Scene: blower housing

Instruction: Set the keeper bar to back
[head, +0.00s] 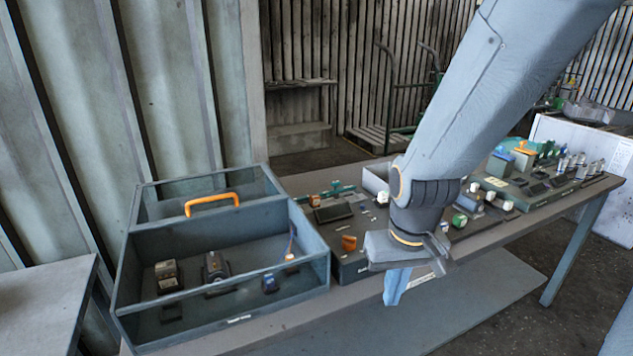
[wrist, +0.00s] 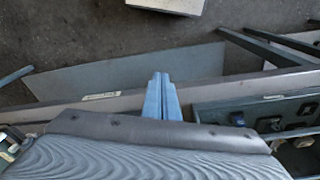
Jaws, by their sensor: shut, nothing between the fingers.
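An open grey housing box (head: 122,275) stands at the left end of the bench. An orange handle (head: 212,203) lies across its upper part, by a clear panel. Inside are a dark motor-like part (head: 215,268), a small block (head: 167,275), a blue part (head: 269,283) and a thin upright piece with an orange-and-white base (head: 291,257). I cannot tell for certain which piece is the keeper bar. My gripper (head: 392,290) is shut and empty, pointing down by the bench's front edge, right of the box. Its blue fingers (wrist: 160,92) show together in the wrist view.
A dark panel (head: 345,268) with an orange knob (head: 349,243) stands right of the box, partly behind my arm. More panels with switches and knobs (head: 520,180) fill the bench's right. A grey table (head: 45,300) stands at left. The floor in front is open.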

